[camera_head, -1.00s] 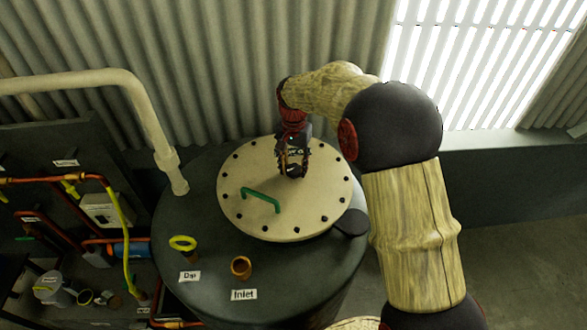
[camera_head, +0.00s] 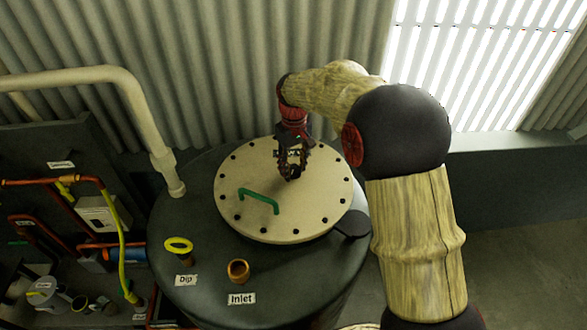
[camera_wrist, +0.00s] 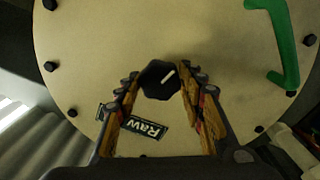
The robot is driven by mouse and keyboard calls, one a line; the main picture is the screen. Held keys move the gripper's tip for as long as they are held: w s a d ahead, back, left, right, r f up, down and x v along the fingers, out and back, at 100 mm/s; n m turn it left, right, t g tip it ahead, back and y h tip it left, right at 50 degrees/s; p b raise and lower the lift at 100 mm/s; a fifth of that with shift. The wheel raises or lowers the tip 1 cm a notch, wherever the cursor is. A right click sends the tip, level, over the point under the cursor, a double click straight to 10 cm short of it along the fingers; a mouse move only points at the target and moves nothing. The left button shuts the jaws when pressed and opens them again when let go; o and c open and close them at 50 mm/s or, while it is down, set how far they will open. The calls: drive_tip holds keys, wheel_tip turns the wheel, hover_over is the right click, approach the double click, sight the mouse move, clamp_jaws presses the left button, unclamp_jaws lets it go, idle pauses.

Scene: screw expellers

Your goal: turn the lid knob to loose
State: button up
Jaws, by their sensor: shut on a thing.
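The round cream lid (camera_head: 240,222) lies on top of the dark tank (camera_head: 205,308), with dark bolts around its rim. The lid knob (camera_wrist: 157,82) is small and black with a pale line that slants up to the right in the wrist view. My gripper (camera_head: 291,172) points down at the lid. Its fingertips (camera_wrist: 158,86) sit on either side of the knob and are shut on it. In the head view my gripper mostly hides the knob.
A green handle (camera_head: 259,200) rises from the lid left of my gripper; it also shows in the wrist view (camera_wrist: 281,45). A yellow ring (camera_head: 178,244) and a copper inlet pipe (camera_head: 238,269) stand on the tank. A thick cream pipe (camera_head: 150,110) rises at the left.

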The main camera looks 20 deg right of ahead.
sight(294, 170)
drive_tip(key=shift+n, duration=1.7)
drive_tip(key=o, duration=1.1)
drive_tip(key=shift+o, duration=0.4)
drive_tip(key=shift+r, duration=0.1)
wheel_tip(294, 170, up, 12)
